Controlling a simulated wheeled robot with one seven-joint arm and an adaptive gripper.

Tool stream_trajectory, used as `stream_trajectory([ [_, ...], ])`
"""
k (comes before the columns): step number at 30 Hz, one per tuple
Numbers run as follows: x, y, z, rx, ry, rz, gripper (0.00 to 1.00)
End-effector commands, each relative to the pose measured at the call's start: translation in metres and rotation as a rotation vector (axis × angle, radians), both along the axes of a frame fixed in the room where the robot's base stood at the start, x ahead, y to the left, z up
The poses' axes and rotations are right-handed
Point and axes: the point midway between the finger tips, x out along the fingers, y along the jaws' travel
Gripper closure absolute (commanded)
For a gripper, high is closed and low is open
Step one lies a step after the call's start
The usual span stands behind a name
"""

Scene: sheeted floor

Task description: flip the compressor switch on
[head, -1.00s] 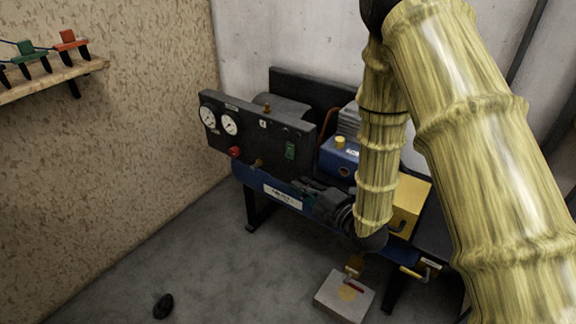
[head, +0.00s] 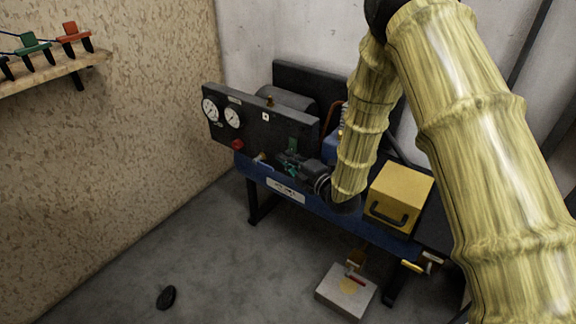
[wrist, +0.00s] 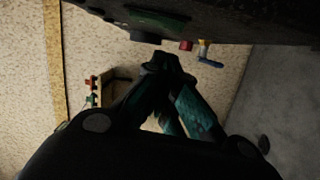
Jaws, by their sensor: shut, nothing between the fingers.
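The compressor (head: 225,165) has a dark front panel (head: 252,128) over a blue tank. The green switch (head: 292,144) sits at the panel's right part. In the head view my gripper (head: 284,163) is just below it and hides its lower part. In the wrist view the panel (wrist: 235,20) runs along the top, with the greenish switch plate (wrist: 158,17) seen edge-on. My gripper's fingertips (wrist: 162,62) are together and empty, apart from the plate in that view. I cannot tell the switch's position.
The panel carries two gauges (head: 231,118) and a red knob (head: 237,144). A yellow box (head: 400,193) stands on the right. A pale block (head: 346,292) and a black object (head: 166,297) lie on the floor. A wooden shelf (head: 50,77) is at left.

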Motion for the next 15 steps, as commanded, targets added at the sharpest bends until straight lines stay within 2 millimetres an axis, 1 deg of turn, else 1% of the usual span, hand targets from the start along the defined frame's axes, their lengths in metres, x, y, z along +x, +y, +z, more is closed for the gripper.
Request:
stream_trajectory([
  [3,0.0085,-0.0057,-0.0014,-0.001,-0.001,-0.001,1.0],
  [6,0.0116,-0.0083,-0.0021,0.0,0.0,0.0,1.0],
  [15,0.0128,-0.0096,-0.0023,-0.001,0.001,0.0,1.0],
])
